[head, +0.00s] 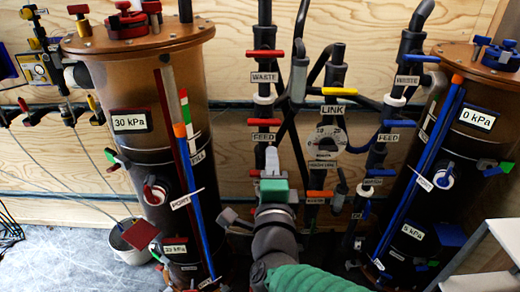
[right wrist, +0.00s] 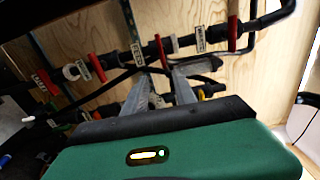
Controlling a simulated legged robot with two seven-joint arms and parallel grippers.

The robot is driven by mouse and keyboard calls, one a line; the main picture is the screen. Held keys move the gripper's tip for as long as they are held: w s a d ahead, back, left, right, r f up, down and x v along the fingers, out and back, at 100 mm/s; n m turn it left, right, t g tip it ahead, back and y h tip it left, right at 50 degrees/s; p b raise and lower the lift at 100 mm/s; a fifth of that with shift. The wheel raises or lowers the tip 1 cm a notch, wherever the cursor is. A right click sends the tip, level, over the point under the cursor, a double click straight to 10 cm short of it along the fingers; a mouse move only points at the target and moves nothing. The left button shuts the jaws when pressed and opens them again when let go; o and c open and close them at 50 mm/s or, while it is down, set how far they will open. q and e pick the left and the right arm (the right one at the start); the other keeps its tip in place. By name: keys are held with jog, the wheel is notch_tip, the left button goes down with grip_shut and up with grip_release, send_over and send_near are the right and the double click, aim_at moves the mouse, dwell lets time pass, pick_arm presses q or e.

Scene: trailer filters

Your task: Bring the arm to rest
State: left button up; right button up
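My right arm, with a green sleeve, comes in from the bottom of the head view. My right gripper (head: 271,158) points at the pipework between the two filter tanks, below the red FEED handle (head: 263,137). In the right wrist view the right gripper (right wrist: 164,78) shows two grey fingers apart, with nothing seen held between them. Pipes and red handles lie beyond the fingertips; whether a fingertip touches them I cannot tell. My left gripper is not in view.
A brown filter tank (head: 112,80) labelled 30 kPa stands left, another tank (head: 466,146) labelled 0 kPa right. Pipes with coloured valve handles, including a yellow LINK handle (head: 339,91), run between them before a plywood wall (head: 229,60). A bucket (head: 127,250) stands on the floor left.

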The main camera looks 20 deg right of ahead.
notch_tip(320, 180, down, 19)
jog(key=s+a+n+g+y, duration=0.2)
jog(key=n+g+y, duration=0.45)
jog(key=n, duration=0.65)
jog(key=s+d+f+n+g+h, duration=0.1)
jog(key=s+d+f+n+g, duration=0.4)
jog(key=s+f+n+g, duration=0.5)
jog(key=s+r+m+t+p, duration=0.1)
jog(key=s+r+p, duration=0.2)
jog(key=r+p, duration=2.2)
jog(key=shift+s+d+r+m+t+p, duration=0.2)
jog(key=shift+d+m+t+p, duration=0.15)
jog(key=shift+p, duration=1.3)
jog(key=shift+h, duration=0.25)
